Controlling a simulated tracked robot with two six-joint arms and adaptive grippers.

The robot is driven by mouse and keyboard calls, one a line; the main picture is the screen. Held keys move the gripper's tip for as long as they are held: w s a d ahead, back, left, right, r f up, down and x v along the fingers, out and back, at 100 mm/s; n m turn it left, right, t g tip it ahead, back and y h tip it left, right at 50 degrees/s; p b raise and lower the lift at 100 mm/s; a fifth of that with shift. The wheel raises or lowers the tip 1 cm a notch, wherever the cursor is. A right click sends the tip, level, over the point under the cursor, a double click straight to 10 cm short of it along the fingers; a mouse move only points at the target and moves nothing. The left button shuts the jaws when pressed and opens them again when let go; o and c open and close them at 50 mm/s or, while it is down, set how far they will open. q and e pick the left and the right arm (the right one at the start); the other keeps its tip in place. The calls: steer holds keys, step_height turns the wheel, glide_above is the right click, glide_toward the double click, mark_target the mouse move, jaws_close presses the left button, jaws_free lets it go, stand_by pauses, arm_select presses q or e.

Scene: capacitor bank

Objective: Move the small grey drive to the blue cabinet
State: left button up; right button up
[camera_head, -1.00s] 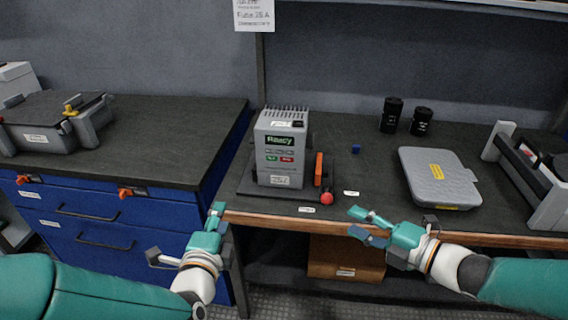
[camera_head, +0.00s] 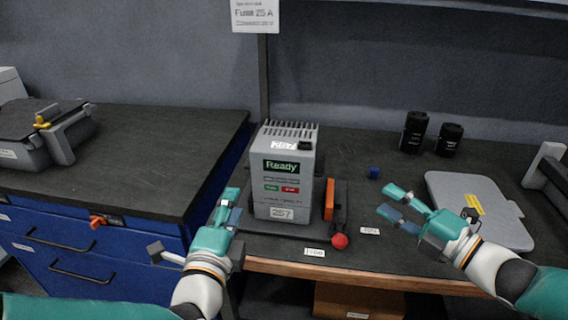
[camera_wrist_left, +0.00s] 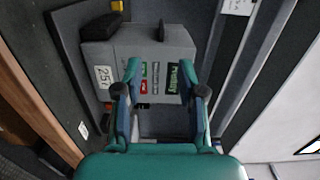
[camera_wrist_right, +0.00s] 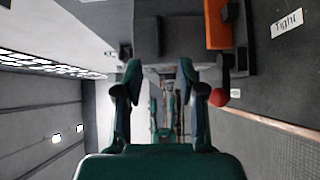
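The small grey drive (camera_head: 284,180), with a green "Ready" display and a "257" label, stands upright on a dark base plate on the right-hand bench. It also shows in the left wrist view (camera_wrist_left: 155,42). The blue cabinet (camera_head: 130,238) with a dark top (camera_head: 140,150) stands to the left. My left gripper (camera_head: 231,204) is open and empty, just left of the drive's front; in the left wrist view its fingers (camera_wrist_left: 160,90) point at the drive. My right gripper (camera_head: 392,205) is open and empty, right of the drive and apart from it.
A grey case (camera_head: 478,208), black cylinders (camera_head: 413,132) and a small blue block (camera_head: 374,173) are on the bench. A grey device (camera_head: 40,135) occupies the cabinet's left; the rest of its top is clear.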

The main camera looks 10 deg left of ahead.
steer(key=shift+r, duration=0.1)
arm_select(q)
steer(key=shift+w, duration=0.15)
arm_select(e)
steer(key=shift+w+a, duration=0.1)
steer(key=shift+w, duration=0.05)
arm_select(q)
steer(key=w, duration=1.6)
steer(key=shift+w, duration=0.3)
arm_select(e)
steer(key=x, duration=1.6)
steer(key=shift+w+a, duration=0.2)
steer(key=shift+a, duration=0.15)
arm_select(q)
steer(key=shift+c, duration=0.2)
arm_select(e)
steer(key=shift+c, duration=0.2)
